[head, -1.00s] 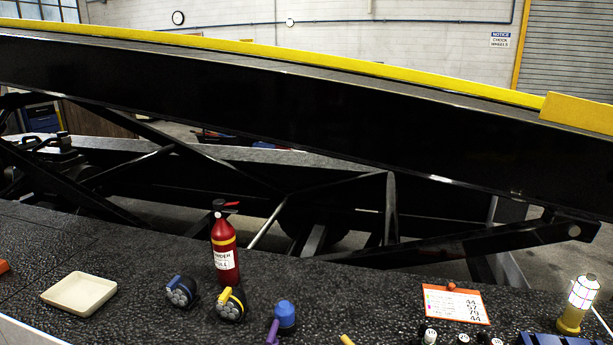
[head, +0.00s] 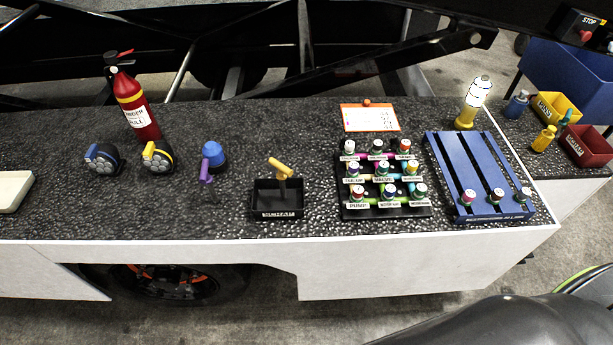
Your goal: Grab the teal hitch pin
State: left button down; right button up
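A small teal piece (head: 567,116) shows at the right side of the yellow bin (head: 546,103) at the far right; it may be the teal hitch pin, but it is too small to tell its shape. A yellow T-handled pin (head: 281,169) stands upright in a black labelled box (head: 278,212) near the front edge of the dark counter. A purple-handled pin (head: 206,172) stands to the left of that box, in front of a blue knob-like piece (head: 215,154). Neither of my grippers is in view.
The speckled counter (head: 110,205) holds a red extinguisher (head: 133,108), a black rack (head: 384,212) of labelled bottles, a blue slatted tray (head: 464,160) and a lit lamp (head: 470,107). A dark red bin (head: 587,146) stands beside the yellow bin.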

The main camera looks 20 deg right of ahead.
aim_at(561, 123)
jog(key=z, duration=2.05)
jog(key=i+l+z, duration=0.95)
jog(key=i, duration=0.5)
jog(key=i+z, duration=0.3)
jog(key=i, duration=0.55)
jog(key=i+j+u, duration=0.1)
jog(key=i+u, duration=0.35)
jog(key=i+l+u, duration=0.15)
jog(key=i+u, duration=0.25)
jog(key=i, duration=0.2)
jog(key=i+l+u, duration=0.25)
jog(key=i+u, duration=0.45)
jog(key=u, duration=0.2)
jog(key=i+l+u, duration=0.15)
jog(key=u, duration=0.35)
jog(key=i+l+u, duration=0.2)
jog(key=u, duration=0.25)
jog(key=i+l+u, duration=0.3)
jog(key=u, duration=0.15)
